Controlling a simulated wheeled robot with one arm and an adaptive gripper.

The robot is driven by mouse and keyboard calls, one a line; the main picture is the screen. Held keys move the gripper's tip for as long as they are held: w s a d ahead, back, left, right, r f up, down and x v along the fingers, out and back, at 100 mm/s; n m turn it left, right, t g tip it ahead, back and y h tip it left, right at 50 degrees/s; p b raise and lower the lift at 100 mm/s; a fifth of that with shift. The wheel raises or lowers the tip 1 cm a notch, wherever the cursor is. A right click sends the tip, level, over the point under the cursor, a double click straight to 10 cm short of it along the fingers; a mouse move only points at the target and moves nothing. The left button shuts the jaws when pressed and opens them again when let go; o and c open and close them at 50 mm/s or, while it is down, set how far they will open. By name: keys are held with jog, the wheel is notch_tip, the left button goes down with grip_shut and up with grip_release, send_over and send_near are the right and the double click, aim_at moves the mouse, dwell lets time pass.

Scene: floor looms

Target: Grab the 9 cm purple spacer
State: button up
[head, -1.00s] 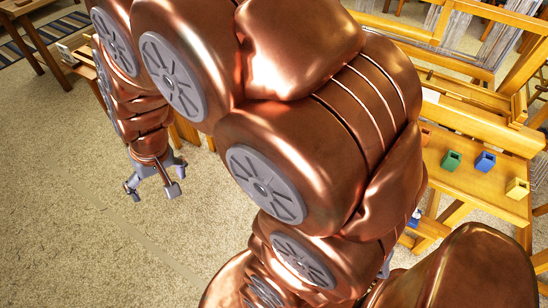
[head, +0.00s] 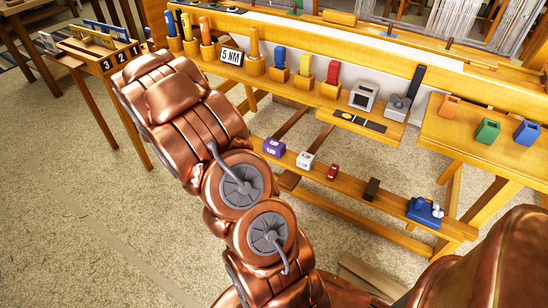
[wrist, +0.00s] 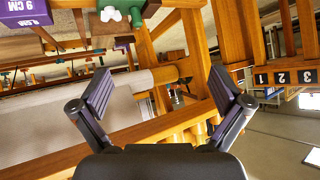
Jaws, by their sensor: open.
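The purple spacer (head: 273,147) sits at the left end of the low wooden shelf in the head view, with white markings on it. In the wrist view the purple spacer (wrist: 24,12) is at the upper left corner, partly cut off by the picture edge, its "9 CM" label upside down. My gripper (wrist: 160,93) is open and empty, its two dark fingers wide apart. The spacer lies outside the fingers, beyond and to the left of the left one. In the head view my gripper cannot be seen; my arm reaches up and left of the spacer.
The low shelf also carries a white block (head: 305,160), a small red item (head: 332,171), a brown block (head: 371,188) and a blue device (head: 425,210). The upper bench above has several pegs and a "5 NM" sign (head: 232,56). A side table (head: 470,140) stands right. Open floor lies left.

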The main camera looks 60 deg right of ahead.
jog(key=s+d+f+m+g+h+b, duration=0.25)
jog(key=s+d+f+h+b, duration=0.3)
jog(key=d+f, duration=0.65)
jog(key=m+g+h+b, duration=0.2)
jog(key=g+h+b, duration=0.15)
jog(key=b, duration=0.25)
send_near(271, 148)
jog(key=d, duration=0.4)
jog(key=shift+w+d+f, duration=0.2)
jog(key=shift+d, duration=0.15)
jog(key=shift+s+d, duration=0.1)
jog(key=shift+d, duration=0.05)
jog(key=shift+d+b, duration=0.9)
jog(key=shift+d, duration=1.15)
jog(key=shift+d+r+b, duration=0.15)
jog(key=shift+d+b, duration=0.25)
jog(key=shift+d, duration=0.45)
jog(key=shift+d+r+b, duration=0.1)
jog(key=shift+d+b, duration=0.25)
jog(key=shift+d, duration=0.5)
jog(key=shift+c, duration=0.3)
jog(key=c, duration=0.8)
